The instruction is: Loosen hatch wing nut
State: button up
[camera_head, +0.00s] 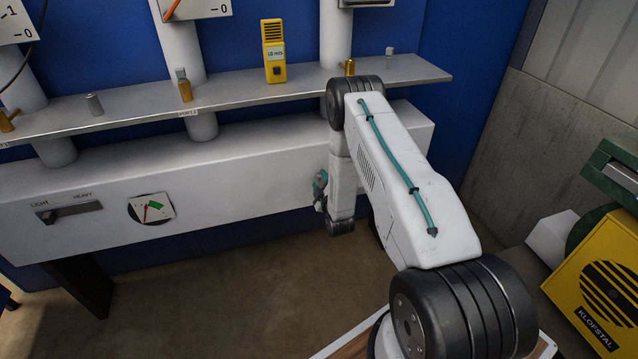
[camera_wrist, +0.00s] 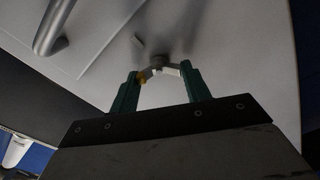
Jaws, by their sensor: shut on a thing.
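The hatch wing nut (camera_wrist: 158,62) shows in the wrist view as a small grey knob with wings spread to both sides, one with a yellow patch. It sits on a pale panel (camera_wrist: 225,50). My gripper (camera_wrist: 160,77) has its two green fingers on either side of the wings and is shut on the nut. In the head view my gripper (camera_head: 320,190) is at the front of the white cabinet (camera_head: 260,175), largely behind my arm. The nut itself is hidden there.
A metal handle (camera_wrist: 52,28) stands near the nut in the wrist view. A grey shelf (camera_head: 130,112) with small valves and a yellow meter (camera_head: 274,52) runs above the cabinet. A yellow KLOFSTAL machine (camera_head: 602,285) stands at right. Floor before the cabinet is clear.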

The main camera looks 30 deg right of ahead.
jog(key=n, duration=0.6)
jog(key=shift+w+a, duration=0.15)
jog(key=shift+n, duration=0.3)
jog(key=o, duration=1)
jog(key=shift+f, duration=0.1)
jog(key=v, duration=0.7)
jog(key=shift+s, duration=0.4)
